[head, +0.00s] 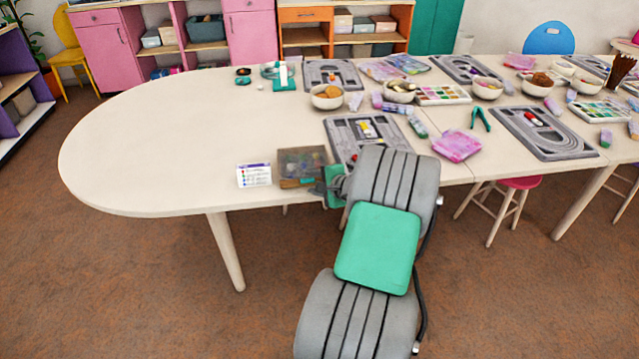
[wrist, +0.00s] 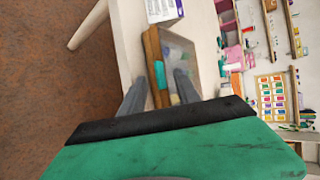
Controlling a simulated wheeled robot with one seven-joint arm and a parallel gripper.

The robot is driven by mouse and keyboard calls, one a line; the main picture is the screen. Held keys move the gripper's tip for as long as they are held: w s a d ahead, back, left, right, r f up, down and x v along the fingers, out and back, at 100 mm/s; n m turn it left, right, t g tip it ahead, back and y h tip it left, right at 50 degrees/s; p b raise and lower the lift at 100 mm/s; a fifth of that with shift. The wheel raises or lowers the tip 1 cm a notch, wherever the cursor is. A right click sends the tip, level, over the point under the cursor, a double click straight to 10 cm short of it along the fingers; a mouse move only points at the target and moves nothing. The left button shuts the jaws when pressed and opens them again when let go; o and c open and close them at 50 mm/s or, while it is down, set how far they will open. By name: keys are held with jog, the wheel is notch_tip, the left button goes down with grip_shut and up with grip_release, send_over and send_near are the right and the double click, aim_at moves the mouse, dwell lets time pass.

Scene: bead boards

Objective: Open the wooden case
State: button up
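The wooden case (head: 302,160) lies near the front edge of the table, with a see-through top over coloured contents. Its lid looks shut. In the wrist view the case (wrist: 151,48) shows its brown wooden side, with a teal patch (wrist: 160,74) on it that may be a catch or handle. My gripper (head: 322,188) is at the case's front right corner in the head view. In the wrist view my gripper (wrist: 158,90) is open, its two grey fingers apart with the near end of the case between them. I cannot tell whether they touch it.
A grey bead board (head: 366,135) lies to the right, partly behind my arm. Bowls, such as one at the back (head: 327,97), and colour trays fill the right side. The table's left end (head: 130,155) is clear.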

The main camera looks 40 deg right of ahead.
grip_shut()
dwell(0.3)
dwell(0.3)
jog(key=shift+w+r+p, duration=0.1)
jog(key=shift+r+p, duration=0.6)
jog(key=shift+p, duration=0.45)
jog(key=r+p, duration=0.1)
jog(key=g+p, duration=0.1)
jog(key=p, duration=0.1)
jog(key=r+p, duration=0.1)
jog(key=p, duration=0.1)
jog(key=shift+w+d+r+m+g+y, duration=0.2)
jog(key=shift+w+r+m+g+y, duration=0.1)
jog(key=shift+g+y, duration=0.1)
jog(key=shift+f, duration=0.1)
